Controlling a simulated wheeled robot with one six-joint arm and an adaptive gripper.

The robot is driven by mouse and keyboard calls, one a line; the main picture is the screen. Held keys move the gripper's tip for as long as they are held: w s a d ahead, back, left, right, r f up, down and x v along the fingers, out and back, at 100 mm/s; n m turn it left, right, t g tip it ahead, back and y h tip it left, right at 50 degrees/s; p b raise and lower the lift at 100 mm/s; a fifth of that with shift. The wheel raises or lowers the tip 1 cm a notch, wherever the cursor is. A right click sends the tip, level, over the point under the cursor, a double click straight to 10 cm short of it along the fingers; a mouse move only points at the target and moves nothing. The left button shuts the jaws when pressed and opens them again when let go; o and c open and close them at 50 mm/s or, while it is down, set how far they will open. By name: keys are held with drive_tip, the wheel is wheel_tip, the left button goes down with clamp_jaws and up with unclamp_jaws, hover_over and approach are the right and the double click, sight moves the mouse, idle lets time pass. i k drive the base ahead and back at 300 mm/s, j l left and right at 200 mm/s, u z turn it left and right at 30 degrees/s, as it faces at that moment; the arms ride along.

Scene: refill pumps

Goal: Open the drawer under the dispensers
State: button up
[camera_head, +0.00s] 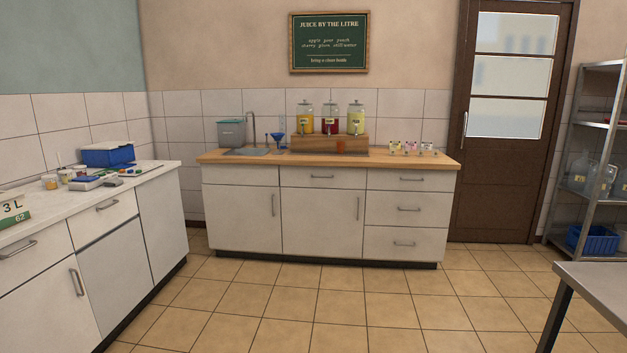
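Three glass dispensers, one orange-yellow (305,119), one red (330,120) and one pale yellow (356,118), stand on a wooden riser (318,144) on the counter (420,159) at the back wall. The drawer under the dispensers (322,178) is white with a grey bar handle near its middle. It is shut, flush with the cabinet front, above a cabinet door. A stack of drawers (407,209) is to its right, all shut. My gripper is not in view.
Tiled floor (300,300) is open in front of the cabinets. A white side counter (150,170) runs along the left. A grey metal table (600,280) stands at the lower right, with a metal shelf (585,158) behind it. A closed brown door (480,190) is right of the cabinets.

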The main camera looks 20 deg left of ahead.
sight(325, 169)
drive_tip(key=i+j, duration=0.2)
drive_tip(key=j, duration=0.15)
drive_tip(key=i+j, duration=0.2)
drive_tip(key=j, duration=0.15)
drive_tip(key=i+j, duration=0.2)
drive_tip(key=j, duration=0.15)
drive_tip(key=i+j, duration=0.35)
drive_tip(key=i+j+z, duration=0.1)
drive_tip(key=i+j, duration=0.25)
drive_tip(key=j, duration=0.15)
drive_tip(key=i+j, duration=0.6)
drive_tip(key=j, duration=0.25)
drive_tip(key=i+j+z, duration=0.1)
drive_tip(key=i+j, duration=0.55)
drive_tip(key=j, duration=0.25)
drive_tip(key=i+j, duration=0.3)
drive_tip(key=j, duration=0.2)
drive_tip(key=i+j+z, duration=0.1)
drive_tip(key=i+j, duration=0.2)
drive_tip(key=j, duration=0.15)
